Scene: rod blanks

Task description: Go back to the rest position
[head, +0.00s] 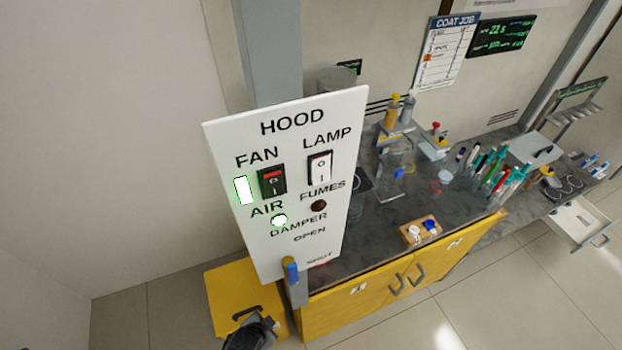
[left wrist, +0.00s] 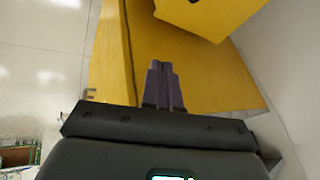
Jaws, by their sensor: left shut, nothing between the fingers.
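My left gripper (left wrist: 163,88) is in the left wrist view, its two purple-grey fingers together with nothing between them. Behind the fingers is a yellow surface (left wrist: 205,75), and the fingertips appear clear of it. In the head view a dark shape shows at the bottom edge in front of a yellow box; I cannot tell there whether it is my gripper. My right gripper is in neither view.
A white HOOD panel (head: 290,125) with a fan switch (head: 272,181) and a lamp switch (head: 319,167) stands at the bench's near end. The green fan light is lit. The dark benchtop (head: 376,238) carries bottles, pens and a small wooden block (head: 421,231). An open drawer (head: 578,222) juts out right.

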